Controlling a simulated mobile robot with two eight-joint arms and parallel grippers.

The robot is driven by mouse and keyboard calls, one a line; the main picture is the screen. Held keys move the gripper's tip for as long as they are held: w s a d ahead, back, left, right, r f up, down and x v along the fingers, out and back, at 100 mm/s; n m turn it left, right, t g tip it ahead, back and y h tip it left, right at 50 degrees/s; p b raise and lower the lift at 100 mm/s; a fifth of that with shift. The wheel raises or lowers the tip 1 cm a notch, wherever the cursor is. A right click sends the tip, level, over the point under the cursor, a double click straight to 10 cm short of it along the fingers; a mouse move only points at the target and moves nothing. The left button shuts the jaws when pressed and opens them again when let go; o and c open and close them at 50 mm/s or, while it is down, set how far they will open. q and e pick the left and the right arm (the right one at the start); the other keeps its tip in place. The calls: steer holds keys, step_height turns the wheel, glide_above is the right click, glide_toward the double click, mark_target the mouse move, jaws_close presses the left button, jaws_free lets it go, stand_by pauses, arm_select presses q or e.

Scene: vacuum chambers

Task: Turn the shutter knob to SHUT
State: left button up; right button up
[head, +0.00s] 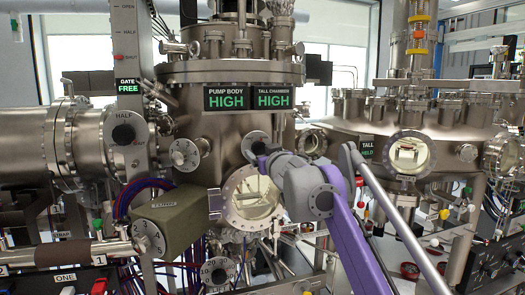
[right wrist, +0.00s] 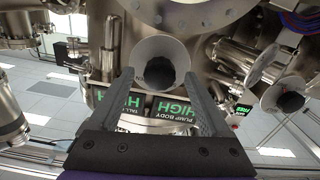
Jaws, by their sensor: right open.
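A black knob on a round pale dial plate (right wrist: 151,48) faces my right gripper (right wrist: 158,76) in the right wrist view. Part of a word ending in "EN" shows on the plate's left side; the rest is hidden. The two grey fingers are open, one on each side of the knob; I cannot tell whether they touch it. In the head view this dial (head: 254,139) sits on the central chamber under the two HIGH signs, partly covered by my right gripper (head: 265,154). The knob's pointing direction cannot be read. My left gripper is not in view.
Another black knob (head: 123,134) on a HALF-marked dial is at the left, below the GATE FREE sign (head: 128,87). A round window (head: 235,207) lies below my right gripper.

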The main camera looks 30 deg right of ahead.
steer(key=shift+w, duration=0.15)
jaws_close()
stand_by(0.4)
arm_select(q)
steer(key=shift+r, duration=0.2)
arm_select(e)
steer(key=shift+n, duration=0.3)
steer(key=n+p, duration=0.1)
steer(key=n, duration=0.1)
steer(key=n+p, duration=0.1)
steer(key=n, duration=0.1)
steer(key=shift+d+r, duration=0.1)
steer(key=shift+r, duration=0.1)
steer(key=n+p, duration=0.1)
steer(key=n, duration=0.2)
steer(key=shift+n, duration=0.3)
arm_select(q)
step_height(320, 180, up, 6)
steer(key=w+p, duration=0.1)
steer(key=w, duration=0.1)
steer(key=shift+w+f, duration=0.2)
arm_select(e)
steer(key=shift+n, duration=1.6)
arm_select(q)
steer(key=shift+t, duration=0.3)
arm_select(e)
steer(key=shift+f, duration=0.1)
